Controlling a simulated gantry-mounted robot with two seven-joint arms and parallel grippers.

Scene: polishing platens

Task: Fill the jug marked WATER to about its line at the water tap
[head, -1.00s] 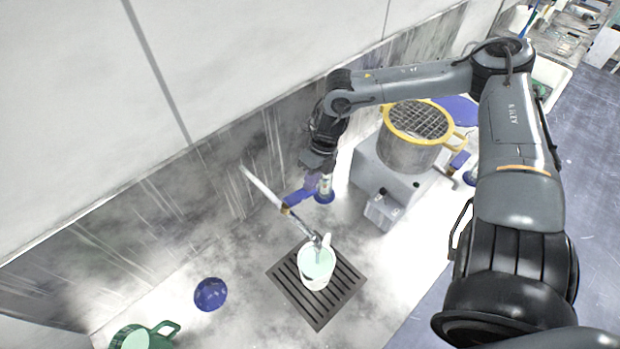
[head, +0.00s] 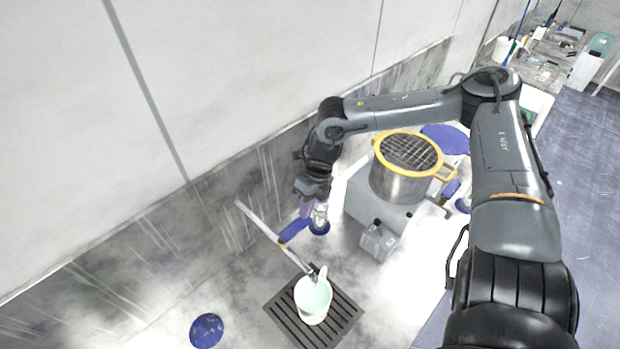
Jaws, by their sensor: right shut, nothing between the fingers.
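A pale jug (head: 313,303) stands upright on the dark slatted drain grate (head: 348,311), under the end of the tap's spout (head: 262,226). Its inside looks pale green. No marking or fill line can be read, and I cannot tell the water level. The tap's blue lever (head: 293,231) sits partway along the pipe. My right gripper (head: 312,219) is shut and empty, pointing down close beside the lever. I cannot tell whether it touches the lever. My left gripper is not in view.
A steel pot with a yellow rim (head: 402,178) stands on a pale grey unit right of my gripper. A blue round object (head: 206,330) lies at the lower left. The wall is close behind the tap. A cluttered bench (head: 545,65) is at the far upper right.

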